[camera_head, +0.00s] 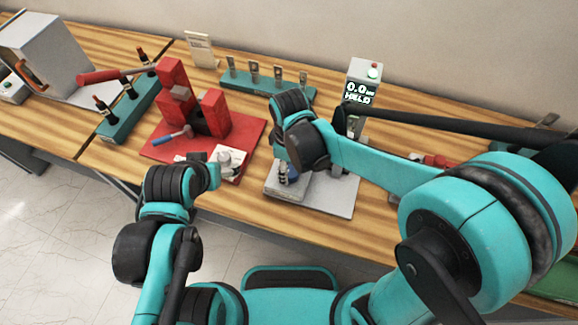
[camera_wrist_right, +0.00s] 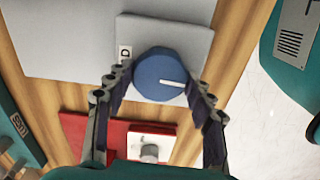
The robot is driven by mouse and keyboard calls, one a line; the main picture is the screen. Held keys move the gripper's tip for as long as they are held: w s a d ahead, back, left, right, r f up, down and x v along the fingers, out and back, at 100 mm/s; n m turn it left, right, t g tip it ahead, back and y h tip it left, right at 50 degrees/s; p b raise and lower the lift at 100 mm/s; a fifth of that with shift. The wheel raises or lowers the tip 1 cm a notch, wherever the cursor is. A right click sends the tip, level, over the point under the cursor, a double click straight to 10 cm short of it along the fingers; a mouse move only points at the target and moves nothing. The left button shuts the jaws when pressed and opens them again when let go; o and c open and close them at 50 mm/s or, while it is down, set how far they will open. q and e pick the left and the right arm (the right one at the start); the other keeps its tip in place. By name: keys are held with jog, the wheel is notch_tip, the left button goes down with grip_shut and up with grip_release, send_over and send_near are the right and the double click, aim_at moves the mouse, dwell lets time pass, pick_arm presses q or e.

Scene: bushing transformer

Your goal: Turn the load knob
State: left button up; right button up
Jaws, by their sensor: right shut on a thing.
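The load knob (camera_wrist_right: 158,78) is a round blue knob with a white pointer line that points right in the right wrist view. It sits on a light grey housing (camera_wrist_right: 178,42) beside a small label partly covered, showing a "D". My right gripper (camera_wrist_right: 160,84) has a finger on each side of the knob and is shut on it. In the head view my right gripper (camera_head: 285,176) is over the front of the grey base plate (camera_head: 338,200), and the knob is mostly hidden there. My left arm's end (camera_head: 205,174) is by the red plate; its fingers are not clear.
A grey post with a display (camera_head: 358,93) reading "0.0" and "HELD" stands behind my right arm. A red press (camera_head: 180,85) on a red plate (camera_head: 250,140) is to the left. Teal racks (camera_head: 130,108) stand farther left and behind. My right forearm crosses the bench's right side.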

aim_at(289, 169)
jog(key=o, duration=1.1)
jog(key=shift+o, duration=0.2)
notch_tip(289, 169, up, 12)
